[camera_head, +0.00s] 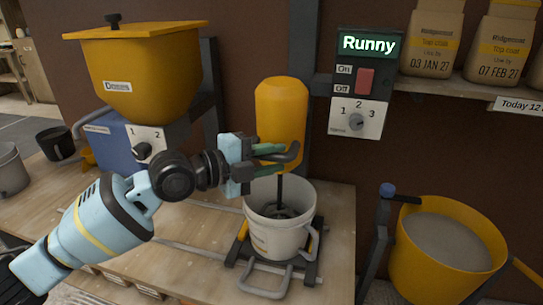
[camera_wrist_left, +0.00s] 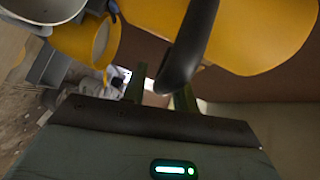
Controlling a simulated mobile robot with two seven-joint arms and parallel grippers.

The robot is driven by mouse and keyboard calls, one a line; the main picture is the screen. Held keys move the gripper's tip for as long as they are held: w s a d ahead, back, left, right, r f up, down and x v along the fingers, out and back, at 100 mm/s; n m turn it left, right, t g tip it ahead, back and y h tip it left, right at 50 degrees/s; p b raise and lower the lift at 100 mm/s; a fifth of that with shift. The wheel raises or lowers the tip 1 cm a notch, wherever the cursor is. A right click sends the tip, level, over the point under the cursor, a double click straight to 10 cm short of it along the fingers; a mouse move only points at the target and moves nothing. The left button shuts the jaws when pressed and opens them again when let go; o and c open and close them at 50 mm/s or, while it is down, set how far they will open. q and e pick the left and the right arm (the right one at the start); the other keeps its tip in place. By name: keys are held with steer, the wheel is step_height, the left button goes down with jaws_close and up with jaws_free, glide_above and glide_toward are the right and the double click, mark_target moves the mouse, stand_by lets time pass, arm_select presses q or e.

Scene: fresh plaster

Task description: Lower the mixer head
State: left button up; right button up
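The mixer head (camera_head: 281,108) is a yellow rounded cylinder on a dark upright post. Its shaft reaches down into a white bucket (camera_head: 268,235), where the paddle is partly hidden by the rim. A dark curved handle (camera_head: 293,153) sticks out at the head's lower end; it also shows large in the left wrist view (camera_wrist_left: 188,50). My left gripper (camera_head: 272,156) is at this handle, its green fingers apart. In the wrist view the handle's end lies in front of the fingers, with a gap to the left finger; contact is unclear. My right gripper is out of view.
The bucket stands in a dark cradle with a grey pull bar (camera_head: 266,291). A yellow hopper (camera_head: 140,70) stands left on a blue unit. A control panel (camera_head: 361,85) reads "Runny". A yellow tub (camera_head: 450,285) of grey material is at right. Bags (camera_head: 433,38) line the shelf.

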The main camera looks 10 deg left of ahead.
arm_select(q)
steer(key=shift+o, duration=1.4)
steer(key=shift+f, duration=0.15)
steer(key=b+v, duration=0.1)
steer(key=v, duration=0.6)
steer(key=shift+s+a, duration=0.2)
steer(key=shift+a, duration=0.1)
